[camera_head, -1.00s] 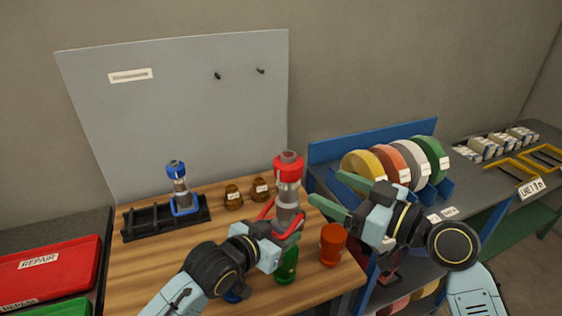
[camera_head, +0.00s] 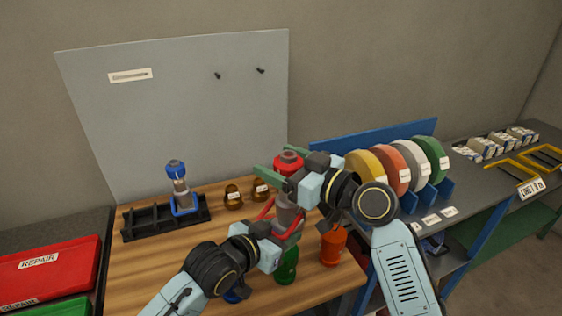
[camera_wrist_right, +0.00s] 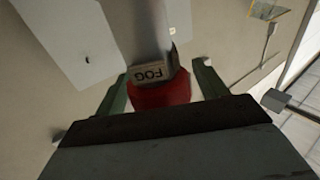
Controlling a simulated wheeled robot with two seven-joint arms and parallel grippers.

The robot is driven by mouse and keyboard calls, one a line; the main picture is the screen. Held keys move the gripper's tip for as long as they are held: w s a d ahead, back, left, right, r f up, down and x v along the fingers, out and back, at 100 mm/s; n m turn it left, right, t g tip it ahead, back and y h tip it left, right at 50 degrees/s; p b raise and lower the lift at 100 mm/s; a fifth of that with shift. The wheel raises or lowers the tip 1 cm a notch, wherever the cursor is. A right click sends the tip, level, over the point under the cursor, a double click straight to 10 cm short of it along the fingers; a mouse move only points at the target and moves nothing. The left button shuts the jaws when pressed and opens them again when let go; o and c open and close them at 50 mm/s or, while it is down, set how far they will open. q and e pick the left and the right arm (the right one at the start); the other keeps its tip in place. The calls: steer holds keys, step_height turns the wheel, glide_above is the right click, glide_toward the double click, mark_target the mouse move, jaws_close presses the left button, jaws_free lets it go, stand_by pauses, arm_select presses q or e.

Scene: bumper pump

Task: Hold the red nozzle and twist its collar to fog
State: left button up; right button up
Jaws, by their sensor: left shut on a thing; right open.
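The red nozzle (camera_head: 288,210) stands upright above the wooden bench, its grey body and red handle partly hidden by my arms. My left gripper (camera_head: 282,238) is shut on its lower part. The red collar (camera_head: 287,162) at its top is between the green fingers of my right gripper (camera_head: 277,164), which is open. In the right wrist view the red collar (camera_wrist_right: 160,95) shows between the two fingers (camera_wrist_right: 160,85), with a gap on each side. A FOG label (camera_wrist_right: 151,75) sits on the grey part beside the collar.
A blue nozzle (camera_head: 180,190) stands in a black rack (camera_head: 140,226). Two brass fittings (camera_head: 233,197), an orange cup-like piece (camera_head: 333,245) and a green piece (camera_head: 287,266) are on the bench. Hose rolls (camera_head: 400,165) stand close to the right. Red REPAIR tray (camera_head: 60,270) lies left.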

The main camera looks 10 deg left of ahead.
steer(key=shift+a, duration=0.1)
steer(key=shift+c, duration=0.3)
steer(key=c, duration=0.9)
steer(key=shift+n+g, duration=0.3)
steer(key=shift+g, duration=0.1)
steer(key=n+g+y, duration=0.1)
steer(key=g, duration=0.1)
steer(key=shift+n+g, duration=0.3)
steer(key=shift+n, duration=0.1)
steer(key=n+g, duration=0.1)
steer(key=g, duration=0.1)
steer(key=n+g, duration=0.2)
steer(key=g, duration=0.1)
steer(key=shift+s+a+n+g+y, duration=0.1)
steer(key=shift+s+n+g+y, duration=0.2)
steer(key=shift+y, duration=0.1)
steer(key=shift+s+n+g+h, duration=0.1)
steer(key=shift+n+g+h, duration=0.25)
steer(key=shift+n+g, duration=0.8)
steer(key=shift+s+n+g+h, duration=0.1)
steer(key=shift+n+g+h, duration=0.4)
steer(key=shift+g, duration=1.15)
steer(key=shift+s+n+g, duration=0.25)
steer(key=shift+n+g, duration=0.4)
steer(key=shift+g, duration=0.05)
